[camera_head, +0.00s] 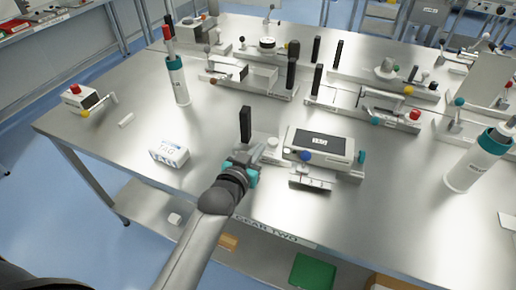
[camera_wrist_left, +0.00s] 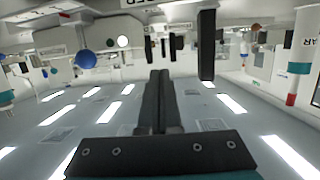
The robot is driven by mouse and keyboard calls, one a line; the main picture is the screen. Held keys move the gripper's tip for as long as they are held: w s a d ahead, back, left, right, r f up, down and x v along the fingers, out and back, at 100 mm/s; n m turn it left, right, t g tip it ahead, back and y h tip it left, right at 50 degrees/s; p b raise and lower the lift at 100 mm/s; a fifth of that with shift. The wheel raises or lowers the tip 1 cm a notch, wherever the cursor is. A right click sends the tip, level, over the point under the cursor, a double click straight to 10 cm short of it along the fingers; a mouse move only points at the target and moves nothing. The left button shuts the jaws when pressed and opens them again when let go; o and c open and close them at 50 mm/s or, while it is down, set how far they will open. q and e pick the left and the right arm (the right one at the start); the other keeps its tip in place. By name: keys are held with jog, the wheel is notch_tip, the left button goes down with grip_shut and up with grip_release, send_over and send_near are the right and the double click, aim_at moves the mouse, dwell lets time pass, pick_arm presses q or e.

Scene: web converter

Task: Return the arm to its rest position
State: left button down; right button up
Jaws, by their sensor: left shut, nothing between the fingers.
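My left arm comes in from the bottom of the head view and reaches over the front edge of the steel table (camera_head: 105,150). My left gripper (camera_head: 256,153) is at the front middle of the table, just left of a grey device with a small screen (camera_head: 320,142). A black upright post (camera_head: 245,123) stands just behind it. In the left wrist view the two dark fingers (camera_wrist_left: 157,75) are together with nothing between them. A blue knob (camera_wrist_left: 86,58) and a black post (camera_wrist_left: 206,45) show near them. My right gripper is out of view.
A white box (camera_head: 169,152) lies left of my left gripper. A teal-banded cylinder (camera_head: 178,82) stands further back, and another (camera_head: 480,160) stands at the right. Several fixtures with black posts fill the back. The table's left front is mostly clear.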

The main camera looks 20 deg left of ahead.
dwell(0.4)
pick_arm(q)
jog(key=s+f+g, duration=0.1)
jog(key=s+g, duration=0.1)
jog(key=s, duration=0.1)
jog(key=s+d+f+g, duration=0.1)
jog(key=s+f, duration=0.1)
jog(key=s, duration=0.2)
jog(key=s+d+f+m+g, duration=0.1)
jog(key=s+g, duration=0.1)
jog(key=s, duration=0.2)
jog(key=shift+s+f+g+h, duration=0.15)
jog(key=shift+f+g+h, duration=0.15)
jog(key=s+g+y, duration=0.1)
jog(key=s+g, duration=0.5)
jog(key=s, duration=1)
notch_tip(320, 180, down, 28)
jog(key=s+r+g+b, duration=0.1)
jog(key=s+b, duration=0.1)
jog(key=b, duration=0.3)
jog(key=s+a+f+b, duration=0.1)
jog(key=s+f+b, duration=0.1)
jog(key=s+f, duration=0.5)
jog(key=s+a+f+m+g+b, duration=0.1)
jog(key=s+a+f+b, duration=0.1)
jog(key=s+f, duration=0.6)
notch_tip(320, 180, down, 4)
jog(key=shift+f+g+b, duration=0.1)
jog(key=shift+g+b, duration=0.2)
jog(key=shift+b, duration=0.2)
